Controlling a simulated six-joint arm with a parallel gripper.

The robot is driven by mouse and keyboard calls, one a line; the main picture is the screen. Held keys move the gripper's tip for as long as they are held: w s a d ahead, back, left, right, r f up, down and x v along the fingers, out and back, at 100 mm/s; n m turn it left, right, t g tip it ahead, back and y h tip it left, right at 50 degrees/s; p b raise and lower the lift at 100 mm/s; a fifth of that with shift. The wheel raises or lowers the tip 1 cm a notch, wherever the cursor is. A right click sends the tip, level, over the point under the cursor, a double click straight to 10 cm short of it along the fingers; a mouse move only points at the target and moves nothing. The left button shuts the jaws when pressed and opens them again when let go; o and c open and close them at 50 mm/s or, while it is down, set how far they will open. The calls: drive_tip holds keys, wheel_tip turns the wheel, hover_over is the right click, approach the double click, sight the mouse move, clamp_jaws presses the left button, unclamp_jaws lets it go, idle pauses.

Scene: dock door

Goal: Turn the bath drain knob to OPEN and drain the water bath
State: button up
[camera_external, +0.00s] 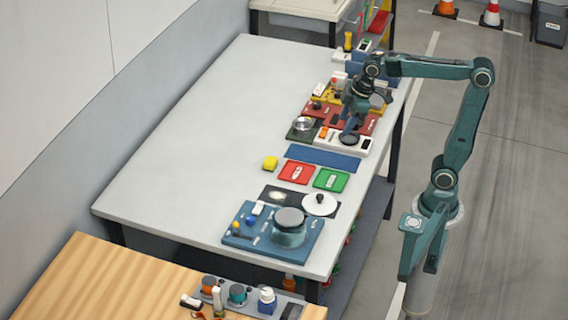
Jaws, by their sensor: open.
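My gripper (352,122) is over the far right part of the long grey table, pointing down above a white panel (361,147) with a dark round part. Its jaws are open and I see nothing between them. A blue station (272,249) at the near end of the table carries a round grey-topped vessel (289,222), a small yellow knob (236,226) and a small blue knob (250,220). Its labels are too small to read. I cannot tell for certain which knob is the bath drain knob or whether the vessel is the water bath.
More panels crowd around the gripper. The left half of the grey table (190,150) is clear.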

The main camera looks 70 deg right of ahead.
drive_tip(key=w+a+n+g, duration=0.1)
drive_tip(key=w+a+n, duration=0.25)
drive_tip(key=w, duration=0.45)
drive_tip(key=n+g, duration=0.3)
drive_tip(key=n, duration=0.6)
hover_over(250, 217)
wheel_tip(250, 217, down, 14)
drive_tip(key=shift+f, duration=0.15)
drive_tip(key=shift+s+f, duration=0.1)
wheel_tip(250, 217, down, 14)
drive_tip(key=shift+r, duration=0.2)
